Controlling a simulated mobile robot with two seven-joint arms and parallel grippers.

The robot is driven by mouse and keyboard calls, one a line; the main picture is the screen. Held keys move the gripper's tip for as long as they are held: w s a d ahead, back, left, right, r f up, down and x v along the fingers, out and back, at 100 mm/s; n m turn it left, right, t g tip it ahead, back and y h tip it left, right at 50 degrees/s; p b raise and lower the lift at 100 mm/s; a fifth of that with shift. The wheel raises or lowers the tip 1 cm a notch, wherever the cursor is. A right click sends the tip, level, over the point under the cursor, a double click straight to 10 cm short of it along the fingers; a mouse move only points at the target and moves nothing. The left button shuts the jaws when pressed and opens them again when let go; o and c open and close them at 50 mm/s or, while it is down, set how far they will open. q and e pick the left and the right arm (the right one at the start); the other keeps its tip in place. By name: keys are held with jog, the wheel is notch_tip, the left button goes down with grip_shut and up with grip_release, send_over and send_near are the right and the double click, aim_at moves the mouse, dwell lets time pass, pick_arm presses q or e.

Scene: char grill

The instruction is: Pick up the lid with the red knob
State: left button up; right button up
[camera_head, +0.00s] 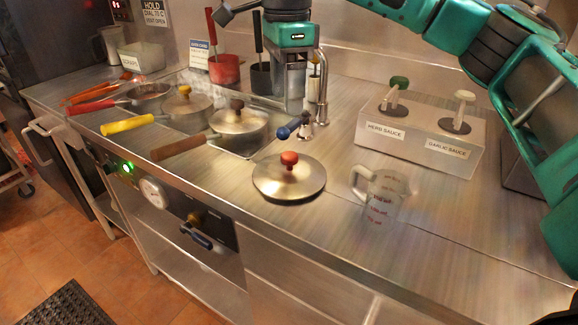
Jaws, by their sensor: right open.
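The lid with the red knob (290,180) is a round, shiny steel disc lying flat on the steel counter in the middle of the camera_head view. Its red knob (289,159) points up and is uncovered. My right gripper (303,108) points down behind the lid and a little above it in the picture, apart from it. It is open, and I see nothing held in it. My left gripper is not in view.
Pans with yellow-knobbed (187,105) and dark-knobbed (239,120) lids stand left, handles toward the front edge. A blue-handled tap (291,127) rises just behind the lid. A clear measuring jug (382,195) and sauce dispenser box (420,135) stand right. Front right counter is clear.

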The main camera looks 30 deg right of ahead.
send_over(289, 155)
jog(key=f, duration=0.6)
jog(key=shift+s+a+f, duration=0.15)
jog(key=shift+a+f, duration=0.1)
jog(key=shift+f, duration=0.05)
jog(key=shift+d+f+b, duration=0.15)
jog(key=shift+f+b, duration=0.1)
jog(key=shift+f, duration=1.1)
jog(key=shift+d+f+b, duration=0.1)
jog(key=shift+f+b, duration=0.1)
jog(key=shift+f, duration=1.15)
jog(key=shift+c, duration=0.3)
grip_shut()
